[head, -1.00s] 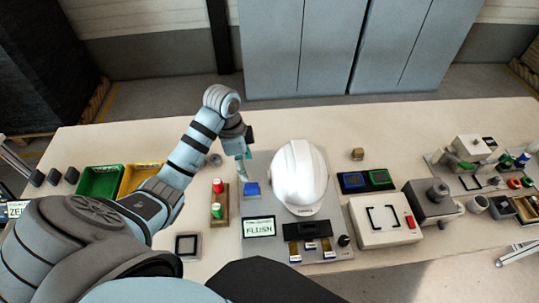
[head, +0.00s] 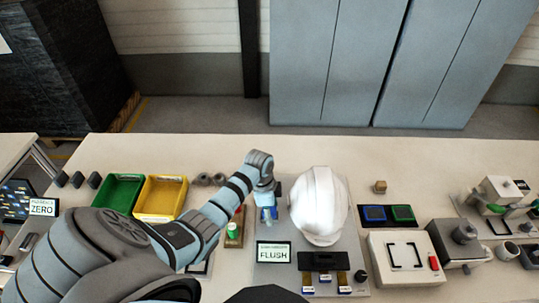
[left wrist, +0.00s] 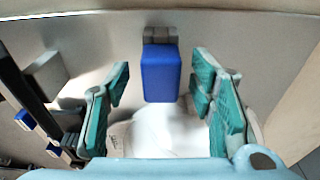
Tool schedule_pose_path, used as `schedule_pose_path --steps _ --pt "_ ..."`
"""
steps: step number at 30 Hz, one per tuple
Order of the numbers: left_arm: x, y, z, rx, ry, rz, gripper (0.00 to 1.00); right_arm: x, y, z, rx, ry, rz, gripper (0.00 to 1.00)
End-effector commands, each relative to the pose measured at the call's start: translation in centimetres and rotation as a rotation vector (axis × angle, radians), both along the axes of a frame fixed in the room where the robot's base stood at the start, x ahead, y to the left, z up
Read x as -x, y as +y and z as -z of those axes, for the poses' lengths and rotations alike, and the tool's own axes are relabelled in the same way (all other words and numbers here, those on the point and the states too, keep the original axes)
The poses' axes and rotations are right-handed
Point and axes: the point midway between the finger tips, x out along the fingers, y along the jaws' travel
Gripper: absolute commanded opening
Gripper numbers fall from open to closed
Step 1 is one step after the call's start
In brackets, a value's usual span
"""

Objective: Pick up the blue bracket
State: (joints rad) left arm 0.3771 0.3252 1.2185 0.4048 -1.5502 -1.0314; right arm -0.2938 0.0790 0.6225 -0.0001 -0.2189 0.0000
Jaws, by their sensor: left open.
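The blue bracket (left wrist: 161,73) shows as an upright blue block in the left wrist view, with a grey metal piece (left wrist: 160,35) at its far end. In the head view the bracket (head: 269,215) is a small blue patch on the plate left of the white helmet shell (head: 319,207), partly covered by my left gripper (head: 267,207). In the left wrist view my left gripper (left wrist: 163,88) is open, one finger on each side of the bracket, with visible gaps. I cannot tell its exact height over the bracket. My right gripper is not in view.
The helmet stands close right of my left gripper and also shows in the wrist view (left wrist: 165,134). A stand with red and green pieces (head: 233,232) is close on the left. A FLUSH sign (head: 273,251) and dark fixture (head: 328,262) stand in front.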

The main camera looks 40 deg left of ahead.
Motion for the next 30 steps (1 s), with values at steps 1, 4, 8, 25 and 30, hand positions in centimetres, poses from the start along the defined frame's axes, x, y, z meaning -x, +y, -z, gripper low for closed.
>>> schedule_pose_path --steps 1,4,8,25,30 --pt "0.0 0.0 -0.1 0.000 0.000 0.000 0.50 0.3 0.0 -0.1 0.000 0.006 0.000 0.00" --pt "0.0 0.0 -0.1 0.000 0.000 0.000 0.39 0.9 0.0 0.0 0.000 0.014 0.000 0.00" --pt "0.0 0.0 -0.1 0.000 0.000 0.000 0.18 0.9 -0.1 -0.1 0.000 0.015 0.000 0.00" --pt "-0.1 0.1 -4.7 -0.001 -0.004 0.001 0.06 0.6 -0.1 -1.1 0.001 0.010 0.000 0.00" --pt "-0.1 0.1 -8.3 -0.001 -0.003 0.000 0.06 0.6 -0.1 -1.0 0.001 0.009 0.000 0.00"
